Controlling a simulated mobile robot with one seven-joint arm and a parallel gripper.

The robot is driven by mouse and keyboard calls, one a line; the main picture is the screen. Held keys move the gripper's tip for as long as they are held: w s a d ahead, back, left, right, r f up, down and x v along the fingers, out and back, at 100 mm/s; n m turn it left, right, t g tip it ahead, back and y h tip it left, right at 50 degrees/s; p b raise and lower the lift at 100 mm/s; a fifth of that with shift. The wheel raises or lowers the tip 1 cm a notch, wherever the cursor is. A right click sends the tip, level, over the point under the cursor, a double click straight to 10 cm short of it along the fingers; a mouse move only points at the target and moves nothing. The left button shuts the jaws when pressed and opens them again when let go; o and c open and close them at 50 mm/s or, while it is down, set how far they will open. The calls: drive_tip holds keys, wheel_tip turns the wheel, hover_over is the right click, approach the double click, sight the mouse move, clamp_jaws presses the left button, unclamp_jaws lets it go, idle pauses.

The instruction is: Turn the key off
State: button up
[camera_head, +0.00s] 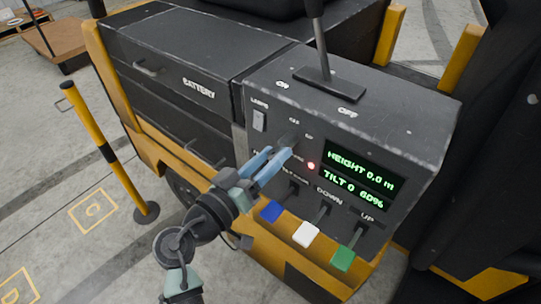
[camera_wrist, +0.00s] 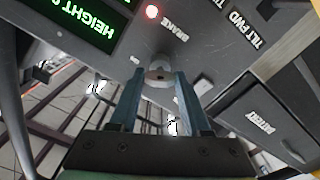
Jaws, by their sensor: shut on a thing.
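The key switch (camera_head: 289,138) sits on the front of the dark control panel (camera_head: 400,120), under small lettering that reads OFF and another word. My gripper (camera_head: 281,152) reaches it from the lower left, and its two blue fingers are closed around the key. In the wrist view my gripper (camera_wrist: 160,90) has one finger on each side of the round grey key switch (camera_wrist: 160,75). The key's exact turn angle is hard to tell, as the fingers cover part of it.
A lit red lamp (camera_head: 311,166) and a green display (camera_head: 358,178) reading height 0.0 and tilt 0 are right of the key. Blue (camera_head: 271,211), white (camera_head: 306,234) and green (camera_head: 344,259) levers stick out below. A yellow post (camera_head: 103,150) stands at left.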

clamp_jaws()
drive_tip(key=shift+n, duration=0.4)
drive_tip(key=n+p, duration=0.1)
drive_tip(key=n, duration=0.4)
drive_tip(key=shift+r+p, duration=0.1)
drive_tip(key=shift+p, duration=0.2)
drive_tip(key=n+p, duration=0.2)
drive_tip(key=n, duration=0.4)
drive_tip(key=o, duration=1)
unclamp_jaws()
drive_tip(key=shift+a, duration=0.1)
